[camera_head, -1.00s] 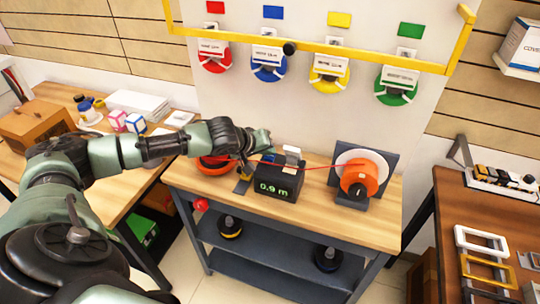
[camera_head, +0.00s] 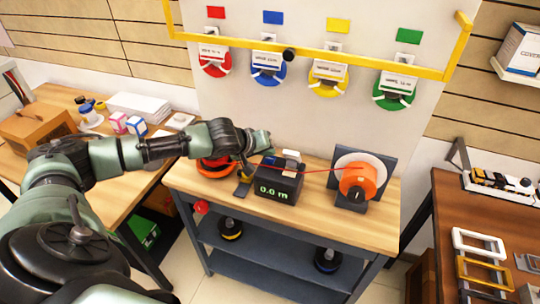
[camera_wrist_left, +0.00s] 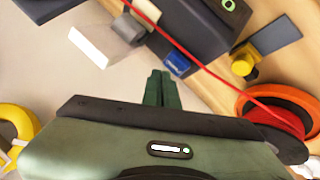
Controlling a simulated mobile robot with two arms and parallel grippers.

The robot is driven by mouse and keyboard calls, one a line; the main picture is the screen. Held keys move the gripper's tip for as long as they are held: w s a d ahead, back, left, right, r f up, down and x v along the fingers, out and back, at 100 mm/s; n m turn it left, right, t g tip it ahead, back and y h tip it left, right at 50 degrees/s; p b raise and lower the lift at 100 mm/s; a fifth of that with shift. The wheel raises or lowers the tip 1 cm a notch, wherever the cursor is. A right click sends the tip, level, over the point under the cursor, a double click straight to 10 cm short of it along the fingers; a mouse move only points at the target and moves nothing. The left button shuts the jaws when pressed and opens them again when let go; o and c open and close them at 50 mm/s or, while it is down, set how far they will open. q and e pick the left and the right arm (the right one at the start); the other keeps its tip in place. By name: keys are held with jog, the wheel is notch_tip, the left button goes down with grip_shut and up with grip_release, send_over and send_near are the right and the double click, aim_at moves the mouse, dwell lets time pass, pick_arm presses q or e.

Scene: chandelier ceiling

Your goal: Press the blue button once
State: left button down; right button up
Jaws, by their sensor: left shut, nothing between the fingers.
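The blue button (camera_head: 268,160) is a small blue block on the top of a black metering box (camera_head: 277,187), beside a white block. The box's green display reads 0.0 m. The blue button also shows in the left wrist view (camera_wrist_left: 178,63), just beyond my fingertips. My left gripper (camera_head: 262,141) is shut and empty, above and behind the box. In the left wrist view its green fingers (camera_wrist_left: 162,88) are together and look apart from the button, though the gap is hard to judge. My right gripper is not in view.
A red cable (camera_head: 318,170) runs across the box to an orange spool (camera_head: 362,181) on the right. A red-orange reel (camera_head: 214,167) and a yellow-and-grey part (camera_head: 245,184) stand left of the box. The wooden bench top (camera_head: 330,217) is clear in front.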

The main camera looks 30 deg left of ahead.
aim_at(268, 160)
pick_arm(q)
jog(key=shift+r, duration=0.25)
notch_tip(268, 160, up, 5)
jog(key=p, duration=0.5)
jog(key=shift+f, duration=0.15)
dwell(0.8)
